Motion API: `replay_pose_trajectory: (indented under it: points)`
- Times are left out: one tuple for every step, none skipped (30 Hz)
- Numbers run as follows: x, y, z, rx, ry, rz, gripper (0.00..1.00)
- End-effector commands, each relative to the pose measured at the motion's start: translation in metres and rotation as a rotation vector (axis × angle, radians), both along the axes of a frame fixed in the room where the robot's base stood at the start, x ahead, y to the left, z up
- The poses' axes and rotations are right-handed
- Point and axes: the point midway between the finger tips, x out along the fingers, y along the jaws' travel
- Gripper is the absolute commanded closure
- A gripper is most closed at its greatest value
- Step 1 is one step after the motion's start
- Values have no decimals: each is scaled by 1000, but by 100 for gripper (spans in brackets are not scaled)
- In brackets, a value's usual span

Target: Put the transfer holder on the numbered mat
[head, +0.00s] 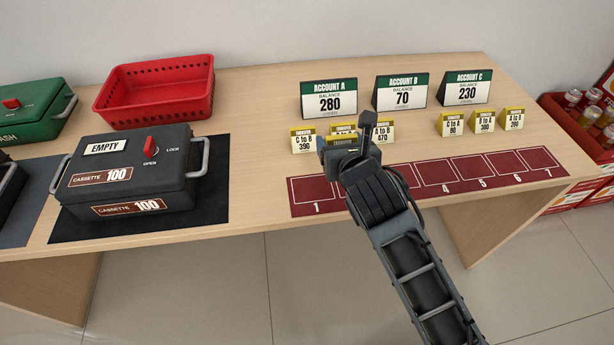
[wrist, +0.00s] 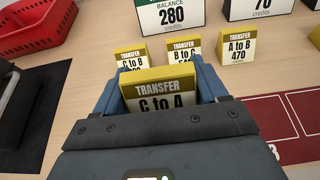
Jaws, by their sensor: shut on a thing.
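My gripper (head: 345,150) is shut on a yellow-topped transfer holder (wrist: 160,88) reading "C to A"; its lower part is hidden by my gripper. In the head view the holder's yellow top (head: 343,141) shows between the fingers. The dark red numbered mat (head: 315,188) lies along the table's front edge, with a row of white-outlined squares. The squares that show are empty; my gripper and arm cover part of squares 2 and 3. The gripper is just behind the mat, around square 2. Holders "C to B" (wrist: 131,57), "B to C" (wrist: 184,49) and "A to B" (wrist: 237,46) stand behind it.
Account signs A (head: 329,98), B (head: 401,91) and C (head: 464,88) stand at the back. Three more holders (head: 484,121) stand at the right. A black cassette (head: 130,178), a red basket (head: 155,92) and a green box (head: 30,108) are at the left.

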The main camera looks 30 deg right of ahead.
Motion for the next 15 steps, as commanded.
replay_pose_trajectory:
  points:
    - [3,11,-9,-2,2,3,59]
    - [4,17,-12,-1,0,3,59]
    - [5,25,-17,-1,0,3,59]
    - [7,30,-21,-1,1,3,59]
    - [8,36,-24,-2,1,3,59]
    - [9,42,-27,-2,0,2,59]
    - [10,46,-30,0,-1,2,59]
    - [11,50,-31,-2,0,2,59]
    - [12,53,-33,0,-1,1,59]
    - [12,56,-34,-1,-2,1,59]
    - [12,58,-35,-1,-2,1,59]
    - [13,60,-36,0,-2,1,59]
    - [13,60,-37,1,-2,1,59]
    - [13,61,-38,1,-1,1,59]
    - [13,61,-41,0,-1,0,59]
